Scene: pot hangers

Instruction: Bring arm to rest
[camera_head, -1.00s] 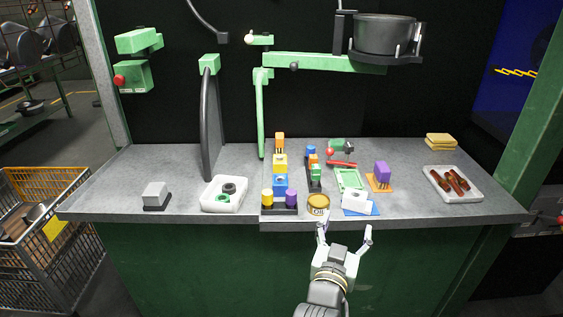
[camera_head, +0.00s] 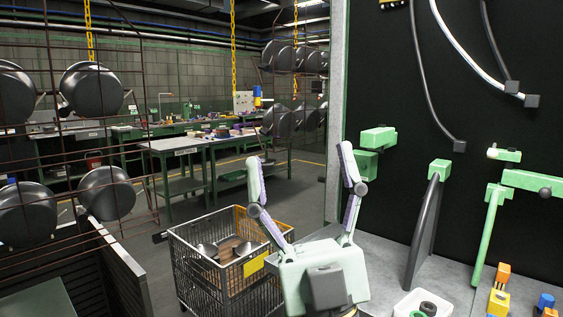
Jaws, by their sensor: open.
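My gripper (camera_head: 303,168) stands upright in the lower middle of the head view, close to the camera. Its two fingers point up and are spread wide, with nothing between them. Its pale green palm (camera_head: 322,275) covers part of the left end of the grey workbench (camera_head: 382,262) and the right edge of the wire cart. The rest of my arm is below the picture.
A wire cart (camera_head: 222,285) with items inside stands left of my gripper. A rack of hanging dark pots (camera_head: 92,88) fills the left side. Green tables (camera_head: 180,150) stand behind. A white tray (camera_head: 408,305) and coloured blocks (camera_head: 498,303) sit on the workbench at right.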

